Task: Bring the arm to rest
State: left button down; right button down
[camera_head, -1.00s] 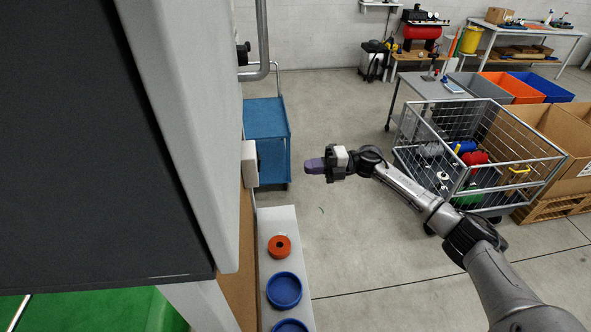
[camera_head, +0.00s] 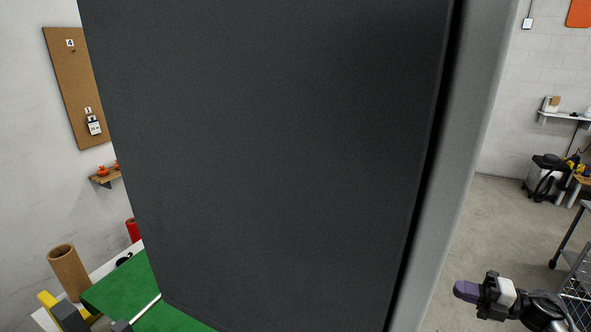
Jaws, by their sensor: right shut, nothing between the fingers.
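My right gripper (camera_head: 468,292) is at the lower right of the head view. Its dark purple fingers are shut with nothing between them and point left. It hangs over open floor, to the right of a large dark grey panel with a light grey edge. The wrist and part of my right forearm run off the lower right edge of the picture. My left arm is not in view.
The large dark panel (camera_head: 270,150) fills the middle of the view. A green surface (camera_head: 125,285) and a brown tube (camera_head: 68,270) are at lower left. A mesh cart (camera_head: 577,285) stands right of my right arm. Bare floor (camera_head: 490,215) lies behind the gripper.

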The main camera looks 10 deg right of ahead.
jog(key=w+d+r+m+t+h, duration=0.3)
jog(key=d+m+t+h, duration=0.15)
jog(key=m+h, duration=0.5)
jog(key=w+d+r+m+t+h, duration=0.3)
jog(key=d+r+m+h, duration=0.15)
jog(key=m+h, duration=0.5)
jog(key=s+a+f+m+g+y, duration=0.1)
jog(key=s+a+f+m+g, duration=0.15)
jog(key=s+a+f, duration=0.65)
jog(key=s+a+f+m+g+y, duration=0.15)
jog(key=s+a+f+g, duration=0.25)
jog(key=s+a, duration=0.5)
jog(key=s+a+f+m+g, duration=0.25)
jog(key=s+a+f, duration=0.4)
jog(key=a, duration=0.45)
jog(key=s+a+f+m+g+y, duration=0.1)
jog(key=s+a+f+g, duration=0.2)
jog(key=s+f, duration=0.4)
jog(key=s+a+f+g+y, duration=0.1)
jog(key=s+a+f+g, duration=0.25)
jog(key=s, duration=0.45)
notch_tip(320, 180, up, 20)
jog(key=t+p, duration=0.1)
jog(key=p, duration=1.9)
jog(key=shift+s+f+p, duration=0.15)
jog(key=shift+s+p, duration=0.15)
